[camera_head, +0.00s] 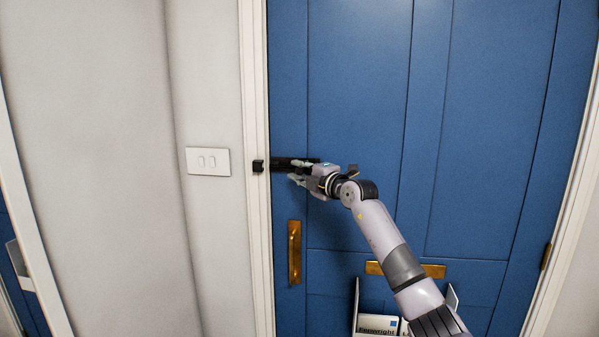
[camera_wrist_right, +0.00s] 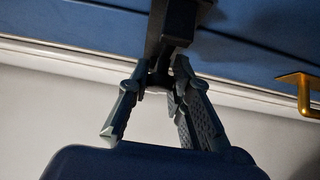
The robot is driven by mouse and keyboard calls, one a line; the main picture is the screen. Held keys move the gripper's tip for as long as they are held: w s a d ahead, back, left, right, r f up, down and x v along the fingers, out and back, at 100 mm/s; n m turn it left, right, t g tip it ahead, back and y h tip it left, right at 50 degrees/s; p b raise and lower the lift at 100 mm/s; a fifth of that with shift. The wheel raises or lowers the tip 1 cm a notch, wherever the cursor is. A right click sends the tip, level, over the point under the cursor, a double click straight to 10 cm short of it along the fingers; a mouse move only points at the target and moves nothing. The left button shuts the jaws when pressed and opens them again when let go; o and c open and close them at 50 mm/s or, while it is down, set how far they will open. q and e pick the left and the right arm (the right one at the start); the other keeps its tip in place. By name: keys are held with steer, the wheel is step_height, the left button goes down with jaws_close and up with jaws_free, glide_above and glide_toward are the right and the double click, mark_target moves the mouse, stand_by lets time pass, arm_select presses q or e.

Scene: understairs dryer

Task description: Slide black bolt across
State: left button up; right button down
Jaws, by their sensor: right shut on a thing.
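The black bolt (camera_head: 284,162) is mounted level on the blue door, near its left edge. A small black keeper (camera_head: 258,166) sits on the white frame to its left. Whether the bolt's end is inside the keeper is too small to tell. My right gripper (camera_head: 293,178) is at the bolt, reaching in from the lower right. In the right wrist view the bolt (camera_wrist_right: 176,22) is at the top, and the fingers of the right gripper (camera_wrist_right: 160,78) are shut on its small black handle. The fingers partly hide the handle. My left gripper is not in view.
The blue door (camera_head: 355,90) fills the middle and right. A brass pull handle (camera_head: 294,252) is below the bolt, and a brass letter plate (camera_head: 434,271) is behind my arm. A holder with papers (camera_head: 378,324) is below. A light switch (camera_head: 208,161) is on the left wall.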

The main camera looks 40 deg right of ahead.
mark_target(278, 167)
stand_by(0.3)
steer(key=shift+w+a+r+p, duration=0.1)
steer(key=shift+w+a+p, duration=0.15)
steer(key=shift+p, duration=0.1)
steer(key=w+a+p, duration=0.2)
steer(key=shift+w, duration=0.3)
steer(key=shift+w+a, duration=0.1)
steer(key=shift+a, duration=0.05)
steer(key=c, duration=1.4)
jaws_free()
steer(key=shift+w, duration=0.15)
steer(key=shift+c, duration=0.2)
